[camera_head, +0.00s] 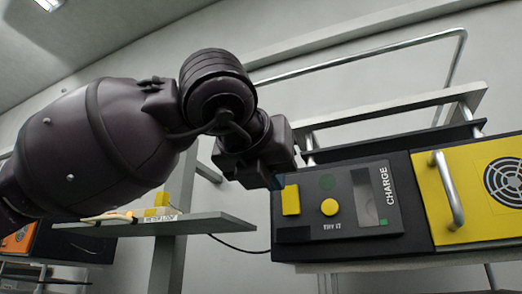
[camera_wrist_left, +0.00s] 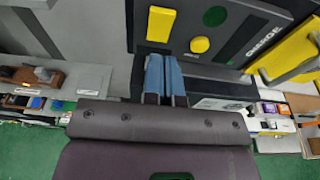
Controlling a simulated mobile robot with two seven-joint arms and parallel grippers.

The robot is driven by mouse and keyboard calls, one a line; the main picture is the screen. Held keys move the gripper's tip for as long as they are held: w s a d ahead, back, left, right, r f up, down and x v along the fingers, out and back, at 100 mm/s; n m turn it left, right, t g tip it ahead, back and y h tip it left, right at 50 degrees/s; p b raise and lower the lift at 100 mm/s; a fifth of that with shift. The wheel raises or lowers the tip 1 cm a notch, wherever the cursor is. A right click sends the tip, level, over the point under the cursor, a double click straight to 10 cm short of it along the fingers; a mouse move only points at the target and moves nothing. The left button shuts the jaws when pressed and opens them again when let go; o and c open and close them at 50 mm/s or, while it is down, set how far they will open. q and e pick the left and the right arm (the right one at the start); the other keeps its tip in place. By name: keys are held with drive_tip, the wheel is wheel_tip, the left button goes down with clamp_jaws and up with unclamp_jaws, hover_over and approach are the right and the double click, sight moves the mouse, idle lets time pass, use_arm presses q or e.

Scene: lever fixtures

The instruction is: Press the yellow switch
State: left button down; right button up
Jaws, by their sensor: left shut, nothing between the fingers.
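A black panel (camera_head: 350,235) marked CHARGE and TRY IT carries a raised yellow rectangular switch (camera_head: 290,200) at its left and a round yellow button (camera_head: 329,207) to the right of it. My left gripper (camera_head: 277,182) is at the panel's left edge, just left of the rectangular switch. In the left wrist view its blue fingers (camera_wrist_left: 165,66) are shut together and empty. Their tips lie just below the rectangular switch (camera_wrist_left: 159,24), with the round button (camera_wrist_left: 200,45) up and to the right. I cannot tell whether the tips touch the panel. My right gripper is not in view.
A dark green disc (camera_head: 327,182) and a grey window (camera_head: 367,197) are on the same panel. To the right is a yellow panel (camera_head: 475,200) with a metal handle (camera_head: 448,190) and a fan grille. A grey shelf (camera_head: 215,222) with small items stands at the left.

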sight(290, 194)
use_arm(q)
drive_tip(key=w, duration=0.1)
drive_tip(key=w+d+p, duration=0.1)
drive_tip(key=w, duration=0.3)
drive_tip(key=shift+d+r, duration=0.15)
drive_tip(key=shift+d, duration=0.2)
drive_tip(key=shift+w, duration=0.15)
